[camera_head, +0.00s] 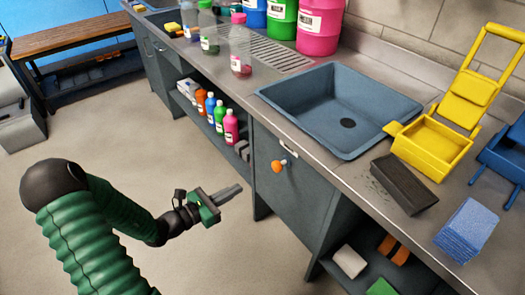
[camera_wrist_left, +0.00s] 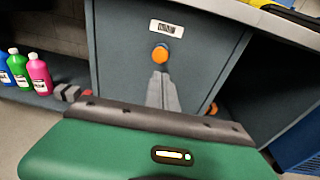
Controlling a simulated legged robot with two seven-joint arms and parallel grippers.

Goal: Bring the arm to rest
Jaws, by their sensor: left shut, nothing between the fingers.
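My left arm comes in from the lower left in the head view, with a green sleeve and a black elbow. My left gripper (camera_head: 228,194) is shut and empty. It hangs in the air in front of the counter's grey cabinet door (camera_head: 302,195). In the left wrist view the gripper's fingers (camera_wrist_left: 162,90) lie together, pointing toward the door below its orange knob (camera_wrist_left: 161,55). The knob also shows in the head view (camera_head: 278,166), to the right of the fingers and apart from them. My right gripper is not in view.
The counter holds a blue sink (camera_head: 335,105), a yellow mop bucket (camera_head: 435,145), a dark block (camera_head: 404,183) and a blue sponge stack (camera_head: 467,230). Colored bottles (camera_head: 220,115) stand on the open shelf below. A wooden bench (camera_head: 75,38) stands at back left.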

